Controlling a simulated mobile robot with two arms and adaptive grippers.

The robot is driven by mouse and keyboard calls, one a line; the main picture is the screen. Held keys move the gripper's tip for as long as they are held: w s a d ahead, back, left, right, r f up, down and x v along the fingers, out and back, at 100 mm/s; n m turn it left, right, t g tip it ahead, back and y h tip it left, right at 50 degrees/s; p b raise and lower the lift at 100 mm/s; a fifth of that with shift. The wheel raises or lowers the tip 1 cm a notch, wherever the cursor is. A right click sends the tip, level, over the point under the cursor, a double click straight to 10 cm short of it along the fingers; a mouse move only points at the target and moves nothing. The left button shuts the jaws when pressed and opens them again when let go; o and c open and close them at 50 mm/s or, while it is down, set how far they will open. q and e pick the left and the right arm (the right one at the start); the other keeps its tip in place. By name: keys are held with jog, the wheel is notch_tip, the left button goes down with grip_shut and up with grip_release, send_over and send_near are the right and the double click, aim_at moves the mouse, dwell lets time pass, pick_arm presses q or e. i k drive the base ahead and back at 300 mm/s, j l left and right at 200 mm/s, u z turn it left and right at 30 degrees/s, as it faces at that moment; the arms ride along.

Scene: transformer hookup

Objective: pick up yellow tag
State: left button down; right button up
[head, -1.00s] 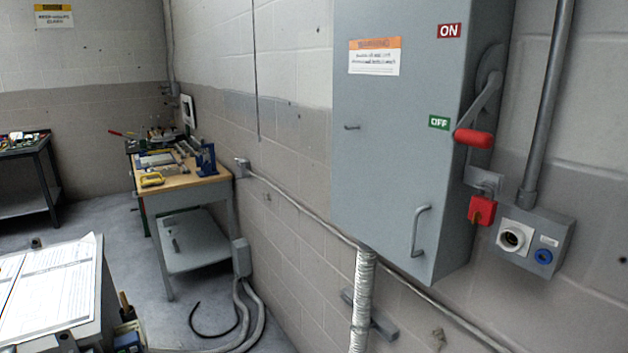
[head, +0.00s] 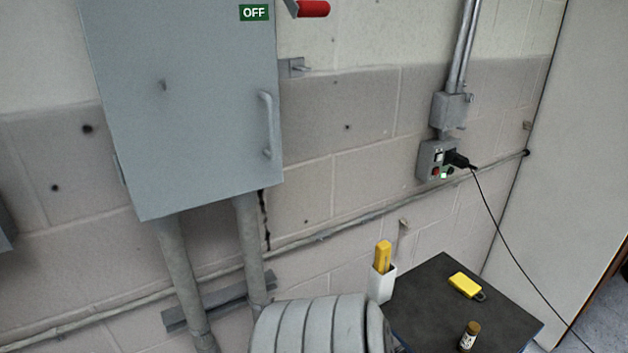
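A small flat yellow piece with a dark looped end, which looks like the yellow tag (head: 465,284), lies on the dark top of a small table (head: 425,306) at the lower right in the head view. A second yellow item (head: 383,255) stands upright in a white holder (head: 381,284) at the table's left edge; I cannot tell exactly what it is. Neither of my grippers is in view.
A small brown-capped bottle (head: 469,335) stands near the table's front. A ribbed grey object (head: 310,325) is left of the table. A grey cabinet (head: 180,110) hangs on the wall. A black cable (head: 505,231) hangs from a wall box (head: 436,160).

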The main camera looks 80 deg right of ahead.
aim_at(469, 288)
jog(key=j+z, duration=0.1)
jog(key=z, duration=3.65)
